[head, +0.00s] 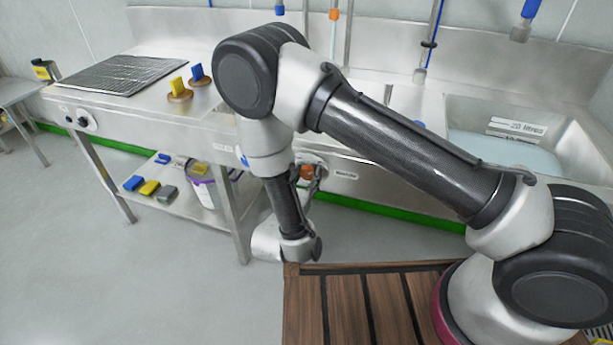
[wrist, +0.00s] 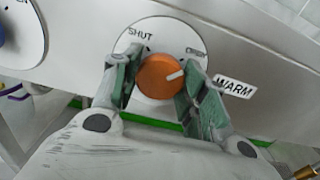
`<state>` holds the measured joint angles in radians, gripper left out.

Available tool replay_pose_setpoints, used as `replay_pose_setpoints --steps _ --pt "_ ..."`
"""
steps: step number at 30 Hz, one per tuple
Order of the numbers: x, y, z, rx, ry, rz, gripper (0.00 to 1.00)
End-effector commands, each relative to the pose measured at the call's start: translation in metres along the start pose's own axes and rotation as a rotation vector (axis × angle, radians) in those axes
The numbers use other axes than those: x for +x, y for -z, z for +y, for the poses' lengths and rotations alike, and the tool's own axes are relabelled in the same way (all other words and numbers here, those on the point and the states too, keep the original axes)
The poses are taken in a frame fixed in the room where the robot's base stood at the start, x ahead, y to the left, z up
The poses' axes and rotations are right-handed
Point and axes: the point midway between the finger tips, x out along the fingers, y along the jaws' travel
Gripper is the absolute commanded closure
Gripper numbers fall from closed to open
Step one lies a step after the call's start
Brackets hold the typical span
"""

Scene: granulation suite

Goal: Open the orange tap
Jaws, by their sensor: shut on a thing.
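The orange tap (wrist: 160,77) is a round knob with a pale pointer line on a white dial plate (wrist: 150,34) marked SHUT at the upper left. A WARM label (wrist: 235,87) sits to its right. The pointer line points to the right and slightly up, away from the SHUT word. My gripper (wrist: 155,82) has one green-padded finger on each side of the knob and is shut on it. In the head view the orange tap (head: 306,172) shows small on the sink's front panel, with my gripper (head: 305,178) beside it, partly hidden by my arm.
A blue knob (wrist: 3,33) on another dial is at the left edge of the wrist view. The steel sink basin (head: 500,150) is at the right. A lower shelf (head: 165,200) holds a tub (head: 208,192) and several coloured blocks. The floor at the left is clear.

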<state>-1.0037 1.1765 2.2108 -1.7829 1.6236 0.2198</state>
Motion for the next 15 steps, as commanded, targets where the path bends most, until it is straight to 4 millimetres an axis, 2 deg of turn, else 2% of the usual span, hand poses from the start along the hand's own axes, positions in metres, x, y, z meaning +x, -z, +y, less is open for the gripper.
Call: replay_pose_setpoints --steps 10,11,14,15 --pt "-0.0003 0.0003 0.0001 0.038 -0.001 0.001 0.81" --pt "-0.0003 0.0003 0.0001 0.038 -0.001 0.001 0.53" --pt "-0.0003 0.0003 0.0001 0.037 -0.001 0.001 0.35" --pt "-0.0003 0.0003 0.0001 0.037 -0.001 0.001 0.34"
